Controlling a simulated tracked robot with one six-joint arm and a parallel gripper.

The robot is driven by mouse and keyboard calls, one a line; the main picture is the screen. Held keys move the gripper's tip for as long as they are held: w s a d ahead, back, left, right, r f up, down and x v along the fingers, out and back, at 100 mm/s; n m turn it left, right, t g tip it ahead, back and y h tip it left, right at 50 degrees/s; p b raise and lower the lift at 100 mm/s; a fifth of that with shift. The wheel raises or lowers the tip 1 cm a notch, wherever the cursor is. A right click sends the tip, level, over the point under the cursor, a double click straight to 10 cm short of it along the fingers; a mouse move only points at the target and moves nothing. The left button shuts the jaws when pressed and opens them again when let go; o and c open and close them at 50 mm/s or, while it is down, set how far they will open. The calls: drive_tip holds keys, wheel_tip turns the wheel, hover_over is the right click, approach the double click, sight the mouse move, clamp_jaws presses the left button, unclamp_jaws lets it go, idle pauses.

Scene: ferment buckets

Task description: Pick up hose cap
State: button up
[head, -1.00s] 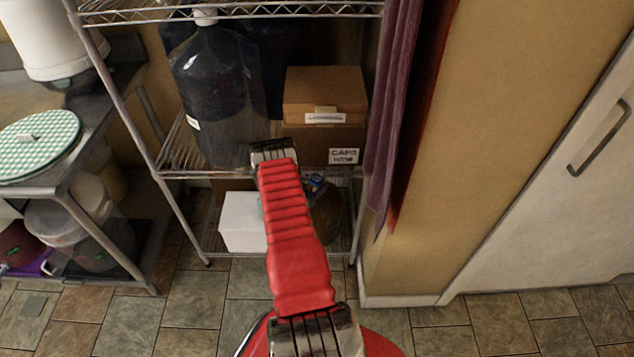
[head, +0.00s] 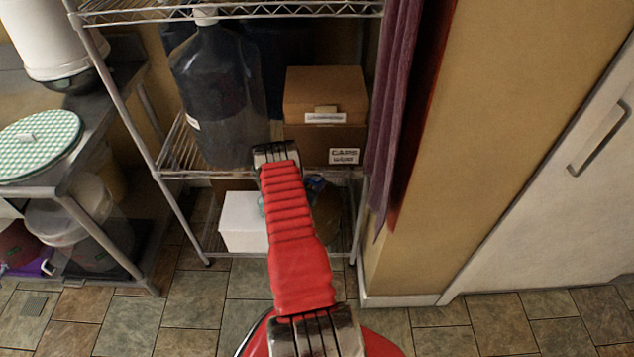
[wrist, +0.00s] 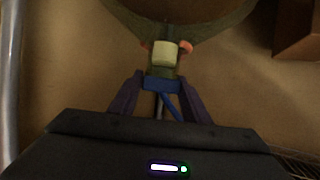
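In the wrist view a small pale yellow piece (wrist: 165,53), which looks like the hose cap, sits on a dark green part between the fingertips. My gripper (wrist: 165,48) has dark purple fingers with orange tips, one close on each side of the piece. The picture is too dim to tell whether the tips press on it. A blue part (wrist: 163,84) lies lower between the fingers. In the head view my red arm reaches into the lower shelf and hides the gripper and the cap.
A dark rounded vessel (wrist: 185,8) is just beyond the fingertips. On the wire rack (head: 180,172) stand a large clear bottle (head: 215,95) and stacked brown boxes (head: 325,97). A white box (head: 242,222) is on the lower shelf. A purple cloth (head: 390,110) hangs at the right.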

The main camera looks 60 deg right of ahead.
drive_tip(key=c, duration=0.7)
drive_tip(key=shift+o, duration=0.2)
drive_tip(key=shift+r, duration=0.1)
drive_tip(key=shift+r, duration=0.45)
drive_tip(key=shift+a+r, duration=0.25)
drive_tip(key=shift+r, duration=1)
drive_tip(key=w+a, duration=0.1)
drive_tip(key=a, duration=1.6)
drive_tip(key=shift+a, duration=0.25)
approach(314, 182)
drive_tip(key=shift+f+x, duration=0.25)
drive_tip(key=shift+x, duration=1.45)
idle(1.3)
